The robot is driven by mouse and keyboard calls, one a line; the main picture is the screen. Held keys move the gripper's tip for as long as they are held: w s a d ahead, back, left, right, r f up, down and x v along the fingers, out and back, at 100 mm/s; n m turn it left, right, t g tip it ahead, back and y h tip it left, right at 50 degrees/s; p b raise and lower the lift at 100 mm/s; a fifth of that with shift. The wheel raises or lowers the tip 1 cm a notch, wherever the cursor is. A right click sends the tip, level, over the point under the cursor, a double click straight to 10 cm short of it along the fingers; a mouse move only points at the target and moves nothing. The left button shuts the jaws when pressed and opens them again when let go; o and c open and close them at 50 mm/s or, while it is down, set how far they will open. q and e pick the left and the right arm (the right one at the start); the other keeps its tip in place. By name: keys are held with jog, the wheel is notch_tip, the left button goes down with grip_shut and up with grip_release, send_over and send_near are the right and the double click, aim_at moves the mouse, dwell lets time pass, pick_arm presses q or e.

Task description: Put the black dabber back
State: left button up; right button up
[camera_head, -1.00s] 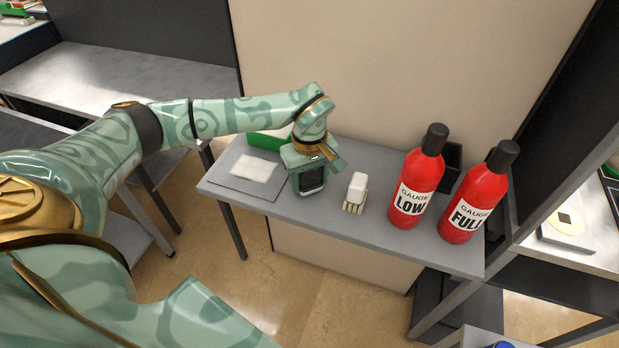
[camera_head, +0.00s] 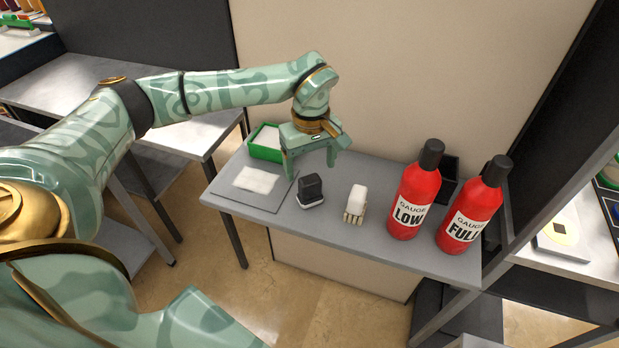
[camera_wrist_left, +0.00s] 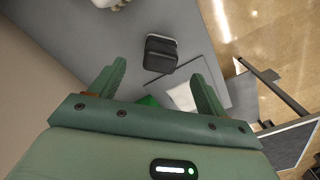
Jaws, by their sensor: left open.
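The black dabber (camera_head: 310,190) stands on the grey table (camera_head: 290,228), between the white cloth and a white-topped block. It has a pale base. In the left wrist view the dabber (camera_wrist_left: 160,54) lies beyond the fingers, near the middle. My left gripper (camera_head: 310,173) is open and empty, above the dabber and apart from it. It also shows in the left wrist view (camera_wrist_left: 158,80) with a wide gap between its fingers. My right gripper is not in view.
A white cloth (camera_head: 256,180) lies on a grey plate left of the dabber. A green tray (camera_head: 266,153) stands behind it. A white-topped brush-like block (camera_head: 355,203) is right of the dabber. Red bottles marked LOW (camera_head: 414,195) and FULL (camera_head: 470,214) stand further right.

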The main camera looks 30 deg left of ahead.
pick_arm(q)
jog(key=shift+r, duration=1.55)
